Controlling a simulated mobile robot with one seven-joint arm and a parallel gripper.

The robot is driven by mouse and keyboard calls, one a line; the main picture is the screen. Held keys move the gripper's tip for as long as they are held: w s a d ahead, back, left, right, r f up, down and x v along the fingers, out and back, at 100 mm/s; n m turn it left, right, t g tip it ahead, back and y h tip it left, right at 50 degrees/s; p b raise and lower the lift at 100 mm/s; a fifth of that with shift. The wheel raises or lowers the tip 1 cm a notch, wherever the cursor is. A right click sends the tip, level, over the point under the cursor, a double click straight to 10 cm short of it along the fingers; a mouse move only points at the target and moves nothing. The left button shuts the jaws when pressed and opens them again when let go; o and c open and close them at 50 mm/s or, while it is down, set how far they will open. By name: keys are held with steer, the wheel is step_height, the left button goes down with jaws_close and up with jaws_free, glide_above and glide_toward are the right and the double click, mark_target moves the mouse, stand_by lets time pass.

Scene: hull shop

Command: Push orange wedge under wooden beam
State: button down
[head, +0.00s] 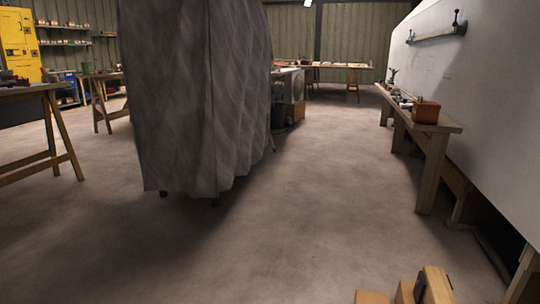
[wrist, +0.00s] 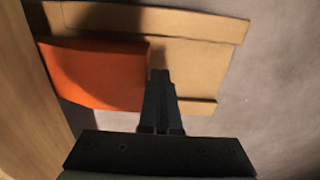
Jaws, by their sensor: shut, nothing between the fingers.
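The orange wedge (wrist: 97,75) shows in the wrist view, left of centre, over a tan wooden surface. My gripper (wrist: 160,76) is shut and empty, its fingertips close to the right end of the wedge. I cannot tell whether they touch it. A wooden face (wrist: 22,95) runs up the left edge of the wrist view beside the wedge's left end; it may be the wooden beam. Whether any of the wedge lies under it is unclear. The wedge and my gripper do not show in the head view.
Tan wooden pieces (wrist: 195,75) lie behind and right of the wedge, with bare floor (wrist: 275,90) beyond. In the head view, wooden blocks (head: 432,286) stand at the lower right, near a bench (head: 432,124) along the white hull (head: 490,110). A grey draped object (head: 200,100) stands left of centre.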

steer(key=shift+s+d, duration=0.2)
steer(key=shift+d, duration=0.4)
stand_by(0.6)
steer(key=shift+a, duration=0.15)
steer(key=shift+w+a+p, duration=0.25)
steer(key=shift+a+p, duration=0.1)
steer(key=shift+a, duration=0.35)
steer(key=shift+w+a+p, duration=0.2)
steer(key=shift+a+p, duration=0.15)
steer(key=shift+a, duration=0.35)
step_height(320, 180, up, 8)
steer(key=p, duration=0.8)
steer(key=shift+p, duration=0.4)
